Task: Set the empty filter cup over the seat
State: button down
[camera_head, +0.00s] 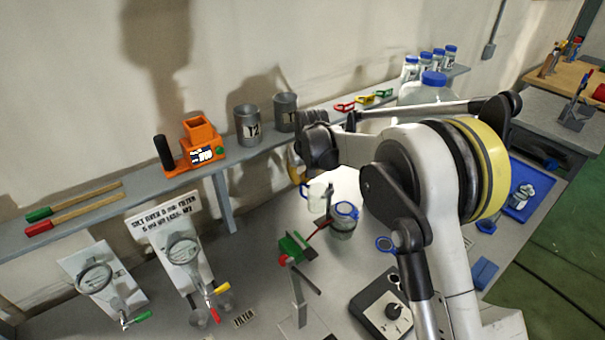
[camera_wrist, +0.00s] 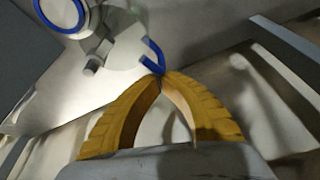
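My gripper (camera_wrist: 161,76) has its two yellow fingers brought together at the tips on a blue handle (camera_wrist: 153,53). The handle belongs to a pale, see-through cup (camera_wrist: 118,48), apparently the filter cup, in the wrist view. In the head view a clear cup (camera_head: 316,197) shows just below my partly hidden gripper, above the bench. A blue-rimmed jar (camera_head: 343,222) stands close by to its right; a blue ring (camera_wrist: 62,8) also shows in the wrist view. I cannot tell which part is the seat.
Two plates with round rings (camera_head: 95,278) (camera_head: 183,248) and coloured levers stand at left. A green and red clamp stand (camera_head: 296,250) is near the cup. A black device with a knob (camera_head: 385,308) sits at the front. The shelf holds cans (camera_head: 247,126) and an orange instrument (camera_head: 201,142).

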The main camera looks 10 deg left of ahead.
jog(key=shift+w+f, duration=0.15)
jog(key=shift+f, duration=0.35)
jog(key=shift+s+n, duration=0.3)
